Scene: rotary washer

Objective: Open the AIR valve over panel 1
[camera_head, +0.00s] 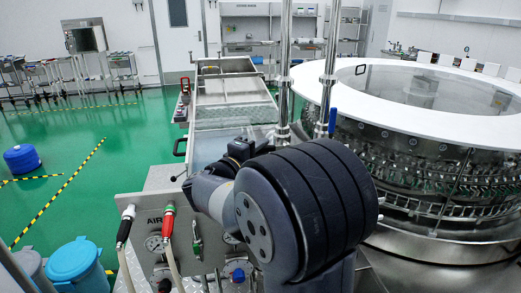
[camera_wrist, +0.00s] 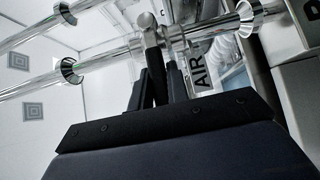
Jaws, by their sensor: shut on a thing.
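The handle has a rounded end and stands out at a shiny pipe (camera_wrist: 205,27). An "AIR" label (camera_wrist: 200,74) is just right of the fingers. The exact contact is partly hidden by the fingers. A metal panel (camera_head: 132,207) with another "AIR" marking, gauges and hoses shows at lower left there.
Two upright shiny pipes (camera_head: 284,65) stand behind my arm. The large round washer (camera_head: 440,90) with a white rim fills the right. A long metal table (camera_head: 232,105) runs back in the middle.

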